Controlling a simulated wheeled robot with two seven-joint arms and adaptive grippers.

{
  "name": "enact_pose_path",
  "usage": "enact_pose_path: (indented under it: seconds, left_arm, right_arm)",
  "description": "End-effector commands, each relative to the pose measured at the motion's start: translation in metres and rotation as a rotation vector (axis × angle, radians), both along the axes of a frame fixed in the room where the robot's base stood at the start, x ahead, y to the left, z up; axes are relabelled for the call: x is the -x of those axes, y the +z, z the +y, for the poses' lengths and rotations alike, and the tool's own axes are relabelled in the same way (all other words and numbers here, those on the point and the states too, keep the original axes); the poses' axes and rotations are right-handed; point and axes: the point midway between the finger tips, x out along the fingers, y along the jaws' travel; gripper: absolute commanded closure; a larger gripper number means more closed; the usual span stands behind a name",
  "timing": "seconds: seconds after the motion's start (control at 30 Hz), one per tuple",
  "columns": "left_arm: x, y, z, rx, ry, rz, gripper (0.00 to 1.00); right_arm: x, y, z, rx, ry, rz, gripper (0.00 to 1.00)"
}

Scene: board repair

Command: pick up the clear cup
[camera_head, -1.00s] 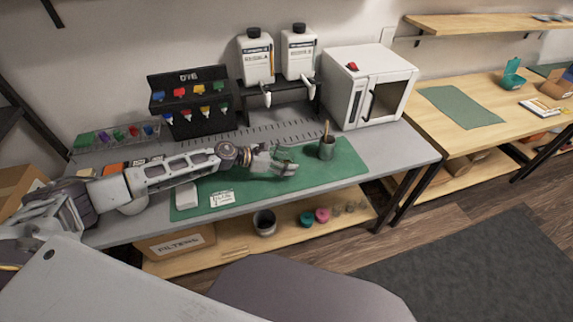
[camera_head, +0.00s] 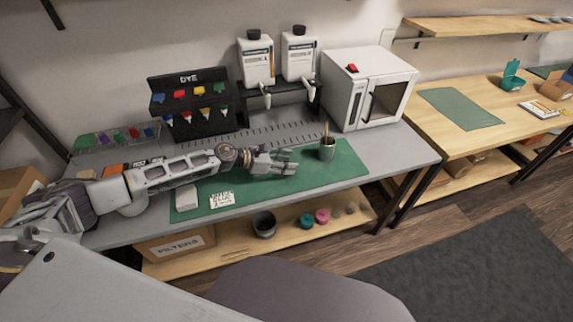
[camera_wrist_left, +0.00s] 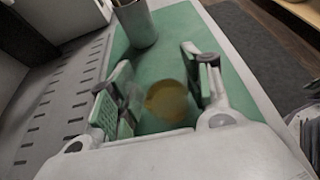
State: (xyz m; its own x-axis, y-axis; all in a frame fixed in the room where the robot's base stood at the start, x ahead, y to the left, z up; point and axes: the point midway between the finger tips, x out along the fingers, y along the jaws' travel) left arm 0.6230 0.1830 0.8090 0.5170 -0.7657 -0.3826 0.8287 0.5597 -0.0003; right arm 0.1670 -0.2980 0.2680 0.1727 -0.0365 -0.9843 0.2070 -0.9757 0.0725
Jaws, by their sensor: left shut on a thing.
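My left gripper (camera_head: 286,162) is low over the green mat (camera_head: 345,160) on the grey bench. In the left wrist view its two fingers (camera_wrist_left: 160,78) stand on either side of the clear cup (camera_wrist_left: 166,102), which shows as a faint see-through shape with a yellowish round patch. The gripper is shut on the cup. The cup's outline is hard to make out, and in the head view the fingers mostly hide it. I cannot tell whether it is clear of the mat. My right gripper is not in view.
A grey pot with sticks (camera_head: 327,150) stands on the mat just beyond the fingertips; it also shows in the left wrist view (camera_wrist_left: 136,24). A white box-shaped oven (camera_head: 370,85), bottle dispensers (camera_head: 256,60) and a black dye rack (camera_head: 190,105) stand behind. A label card (camera_head: 221,199) lies nearer.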

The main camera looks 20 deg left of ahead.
Motion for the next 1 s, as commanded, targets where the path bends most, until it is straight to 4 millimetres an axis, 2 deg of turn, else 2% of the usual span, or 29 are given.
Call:
enact_pose_path:
  seconds: [0.47,1.0]
  left_arm:
    - [0.000,0.007,0.000,-0.001,0.001,-0.001,0.76]
    - [0.000,0.037,0.000,0.000,-0.001,-0.002,0.76]
  right_arm:
    - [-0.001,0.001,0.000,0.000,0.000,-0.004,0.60]
    - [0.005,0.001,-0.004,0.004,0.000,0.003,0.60]
